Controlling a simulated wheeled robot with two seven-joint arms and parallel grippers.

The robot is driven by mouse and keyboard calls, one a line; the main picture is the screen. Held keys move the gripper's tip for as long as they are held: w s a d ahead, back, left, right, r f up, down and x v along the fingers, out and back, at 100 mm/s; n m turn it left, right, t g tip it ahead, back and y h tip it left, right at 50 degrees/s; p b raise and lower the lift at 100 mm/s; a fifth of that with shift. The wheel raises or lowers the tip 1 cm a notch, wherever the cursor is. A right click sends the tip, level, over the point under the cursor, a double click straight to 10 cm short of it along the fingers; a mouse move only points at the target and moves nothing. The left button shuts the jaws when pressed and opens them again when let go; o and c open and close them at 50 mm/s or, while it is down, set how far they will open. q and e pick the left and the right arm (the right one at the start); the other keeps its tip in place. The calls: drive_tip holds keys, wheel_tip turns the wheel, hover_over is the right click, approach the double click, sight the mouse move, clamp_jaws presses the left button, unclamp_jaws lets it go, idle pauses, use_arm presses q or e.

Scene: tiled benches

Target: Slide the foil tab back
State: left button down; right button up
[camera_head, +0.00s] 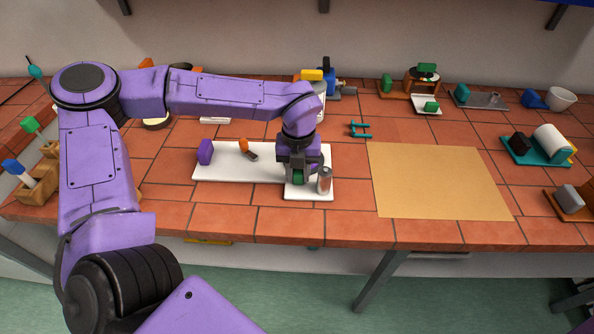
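My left gripper (298,178) points down over the front right of a white board (220,171). A small green piece (298,175) shows between its fingers; I cannot tell whether they press on it. The piece is over a smaller white plate (302,194) at the board's right end. A grey metallic cylinder (324,181) stands upright just right of the fingers. A purple block (205,151) is at the board's left end, and an orange and dark piece (248,150) lies mid-board. No foil tab can be made out for certain. My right gripper is not in view.
A tan mat (435,181) lies bare to the right. A teal frame (360,129) sits behind it. A teal stand with a white roll (551,142) is at the far right. Wooden holders (36,185) are at the left.

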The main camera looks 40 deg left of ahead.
use_arm(q)
drive_tip(key=shift+s, duration=0.2)
drive_tip(key=shift+s+d, duration=0.6)
drive_tip(key=shift+s, duration=0.25)
drive_tip(key=c, duration=0.7)
unclamp_jaws()
drive_tip(key=shift+c, duration=0.2)
wheel_tip(320, 180, up, 14)
drive_tip(key=p, duration=0.1)
drive_tip(key=shift+f, duration=0.2)
